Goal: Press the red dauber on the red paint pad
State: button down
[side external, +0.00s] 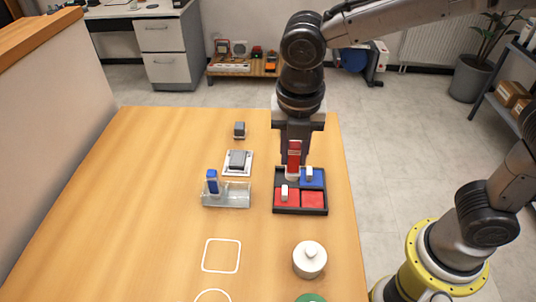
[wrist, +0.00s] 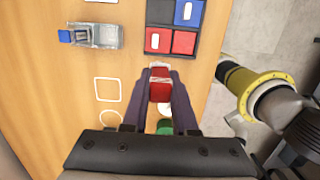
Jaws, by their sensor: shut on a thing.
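The red dauber (side external: 294,158) is upright between the fingers of my gripper (side external: 294,140), which is shut on it. In the side view it overlaps the back left of the black tray (side external: 300,212); its exact height above the tray is hard to tell. In the wrist view the red dauber (wrist: 160,90) shows between the fingers (wrist: 160,74). The tray holds a bare red pad (side external: 313,199), a red pad (side external: 279,197) with a small white piece (side external: 284,192) on it, and a blue pad (side external: 317,183) with another white piece (side external: 309,173). In the side view, the dauber partly hides the back left compartment.
A blue dauber (side external: 212,182) stands in a clear holder (side external: 238,200) left of the tray. A white lidded jar (side external: 309,262) and a green item (side external: 310,298) are in front. Grey blocks (side external: 237,160) stand behind the holder. White outlines (side external: 221,241) mark the clear tabletop.

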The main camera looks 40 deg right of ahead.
jog(key=shift+s+d+r, duration=0.2)
jog(key=shift+s+d, duration=0.05)
jog(key=shift+s, duration=0.2)
jog(key=shift+s+d+f, duration=0.1)
jog(key=shift+d+f, duration=0.85)
jog(key=shift+f, duration=0.85)
jog(key=shift+s+d+f, duration=0.15)
jog(key=shift+d+f, duration=0.8)
jog(key=shift+f, duration=0.85)
jog(key=shift+s+d+f, duration=0.1)
jog(key=shift+d+f, duration=0.85)
jog(key=shift+f, duration=0.85)
jog(key=shift+f, duration=0.65)
notch_tip(320, 180, up, 7)
jog(key=shift+r, duration=0.1)
